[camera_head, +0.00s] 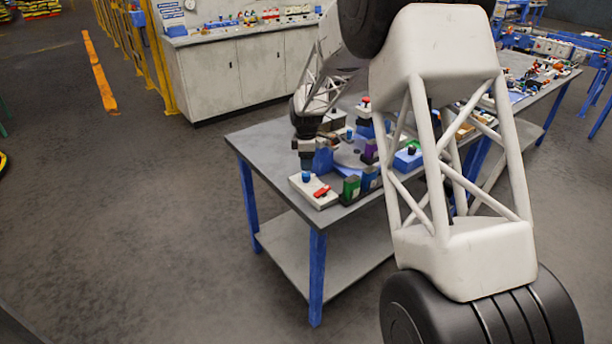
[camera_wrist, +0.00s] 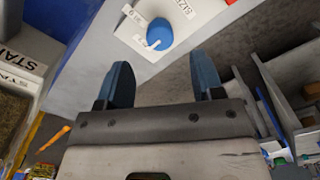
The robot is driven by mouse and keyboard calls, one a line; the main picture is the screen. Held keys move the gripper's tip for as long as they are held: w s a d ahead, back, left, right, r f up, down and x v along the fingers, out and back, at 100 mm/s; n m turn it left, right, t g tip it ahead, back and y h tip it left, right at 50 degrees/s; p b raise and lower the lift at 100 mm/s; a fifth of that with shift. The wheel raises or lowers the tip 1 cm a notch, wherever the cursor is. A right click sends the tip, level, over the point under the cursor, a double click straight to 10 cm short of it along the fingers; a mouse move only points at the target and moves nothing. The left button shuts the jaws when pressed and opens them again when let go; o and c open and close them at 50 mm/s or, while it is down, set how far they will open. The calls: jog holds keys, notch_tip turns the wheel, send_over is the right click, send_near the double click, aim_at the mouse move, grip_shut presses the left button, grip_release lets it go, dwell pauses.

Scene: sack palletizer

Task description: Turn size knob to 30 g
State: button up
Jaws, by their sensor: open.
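The blue size knob (camera_wrist: 160,33) sits on a white panel (camera_wrist: 190,25) marked "SIZE" in the wrist view. A small white mark shows at its lower edge; the small scale labels beside it are too blurred to read. In the head view the knob (camera_head: 306,177) is on a white box (camera_head: 312,192) at the table's front left corner. My gripper (camera_wrist: 162,62) is open, with one blue finger on each side of the knob's line. In the wrist picture the fingertips appear below the knob, and I see no contact. In the head view my gripper (camera_head: 306,158) is just above the knob.
A red switch (camera_head: 321,192) is on the same box, right of the knob. Green (camera_head: 351,189) and purple (camera_head: 370,152) blocks and a blue box (camera_head: 408,159) crowd the grey table (camera_head: 262,141) to the right. The table's left part is bare.

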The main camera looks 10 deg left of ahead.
aim_at(306, 174)
jog(key=shift+f, duration=3.35)
jog(key=c, duration=0.9)
jog(key=shift+m, duration=0.3)
jog(key=m, duration=0.9)
jog(key=shift+m, duration=2.1)
